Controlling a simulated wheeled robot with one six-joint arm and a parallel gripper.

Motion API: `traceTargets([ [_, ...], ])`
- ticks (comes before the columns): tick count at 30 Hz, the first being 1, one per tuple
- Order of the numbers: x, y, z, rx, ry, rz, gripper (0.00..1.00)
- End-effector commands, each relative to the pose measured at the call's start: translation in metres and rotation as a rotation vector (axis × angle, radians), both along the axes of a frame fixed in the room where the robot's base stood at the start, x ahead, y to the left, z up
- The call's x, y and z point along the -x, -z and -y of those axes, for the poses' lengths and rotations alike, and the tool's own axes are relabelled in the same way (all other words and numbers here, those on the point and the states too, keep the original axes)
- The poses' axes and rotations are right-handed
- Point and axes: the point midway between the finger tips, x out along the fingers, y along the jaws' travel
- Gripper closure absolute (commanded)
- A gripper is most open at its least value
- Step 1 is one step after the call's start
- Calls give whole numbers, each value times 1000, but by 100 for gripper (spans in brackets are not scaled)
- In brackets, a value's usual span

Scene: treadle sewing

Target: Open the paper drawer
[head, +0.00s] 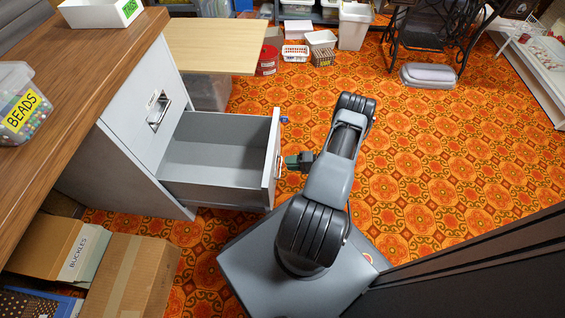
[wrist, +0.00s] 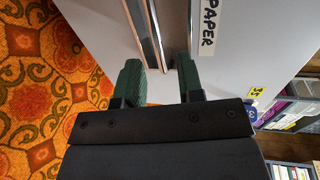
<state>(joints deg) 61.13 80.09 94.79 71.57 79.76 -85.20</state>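The paper drawer (head: 228,190) is pulled well out of the white cabinet, and its empty grey inside shows. Its front panel (head: 271,160) faces right, with a metal handle (head: 278,163) on it. In the wrist view the front carries a PAPER label (wrist: 208,27) beside the long metal handle (wrist: 147,30). My gripper (head: 292,161) is at the drawer front, by the handle. Its green fingers (wrist: 160,72) stand apart, with the handle's lower end between them. I see a gap there; contact with the handle is unclear.
Above the drawer is another closed drawer with a handle (head: 158,108). A wooden counter (head: 75,100) with a beads box (head: 22,108) is at the left. Cardboard boxes (head: 120,280) lie at the lower left. The patterned floor (head: 440,170) to the right is clear.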

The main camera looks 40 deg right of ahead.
Motion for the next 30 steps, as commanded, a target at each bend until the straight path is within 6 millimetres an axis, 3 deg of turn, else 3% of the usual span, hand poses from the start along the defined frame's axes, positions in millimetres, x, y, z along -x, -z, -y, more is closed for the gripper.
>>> traceTargets([
  [6, 32, -11, 33, 1, 5, -1, 65],
  [13, 55, -17, 57, 0, 2, -1, 65],
  [30, 66, -19, 67, -1, -1, -2, 65],
])
